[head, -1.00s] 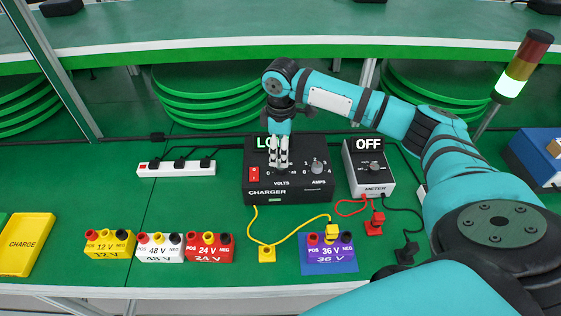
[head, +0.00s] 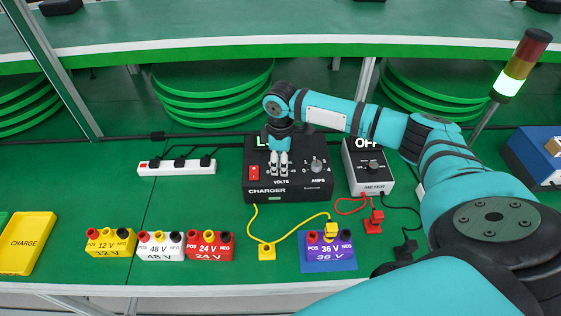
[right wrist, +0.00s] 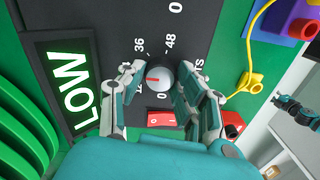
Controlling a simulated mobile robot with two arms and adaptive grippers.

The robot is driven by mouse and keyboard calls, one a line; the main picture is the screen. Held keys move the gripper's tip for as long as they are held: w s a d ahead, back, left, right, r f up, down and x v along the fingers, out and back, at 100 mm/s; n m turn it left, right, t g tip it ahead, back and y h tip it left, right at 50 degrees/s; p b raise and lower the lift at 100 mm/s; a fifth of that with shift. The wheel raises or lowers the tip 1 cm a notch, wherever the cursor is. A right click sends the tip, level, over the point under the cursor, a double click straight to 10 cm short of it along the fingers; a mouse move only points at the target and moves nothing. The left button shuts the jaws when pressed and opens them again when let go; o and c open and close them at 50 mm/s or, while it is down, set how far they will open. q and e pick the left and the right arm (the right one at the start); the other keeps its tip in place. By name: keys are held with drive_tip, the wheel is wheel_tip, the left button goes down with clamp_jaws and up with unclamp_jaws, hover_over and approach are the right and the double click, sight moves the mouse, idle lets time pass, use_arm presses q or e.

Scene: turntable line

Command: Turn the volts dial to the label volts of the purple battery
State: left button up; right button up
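The charger (head: 262,196) is a black box with a volts dial and an amps dial (head: 317,166). In the right wrist view the volts dial (right wrist: 158,78) is a grey knob with a red mark, beside labels including 36 and 48. My right gripper (head: 279,172) is over this dial; in the right wrist view its fingers (right wrist: 160,82) stand on either side of it, apart, and contact is unclear. The purple battery (head: 329,249), labelled 36 V, sits on a blue mat (head: 312,267). A small teal and dark part at the right wrist view's edge looks like my left gripper (right wrist: 288,103).
Yellow 12 V (head: 110,246), white 48 V (head: 160,251) and red 24 V (head: 210,251) batteries stand at left. The meter (head: 372,186) reads OFF. A red switch (head: 254,172) is left of the dial.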

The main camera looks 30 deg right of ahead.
drive_tip(key=c, duration=0.4)
drive_tip(key=shift+o, duration=0.2)
drive_tip(key=shift+r+p, duration=0.15)
drive_tip(key=shift+p, duration=0.35)
drive_tip(key=m+p, duration=0.7)
drive_tip(key=p, duration=0.3)
drive_tip(key=shift+r+m+p, duration=0.1)
drive_tip(key=shift+m+p, duration=0.2)
drive_tip(key=shift+p, duration=0.1)
use_arm(q)
wheel_tip(320, 180, up, 14)
drive_tip(key=p, duration=0.2)
use_arm(e)
drive_tip(key=shift+m, duration=1.1)
drive_tip(key=shift+f, duration=0.2)
drive_tip(key=o, duration=1.1)
drive_tip(key=shift+o, duration=0.2)
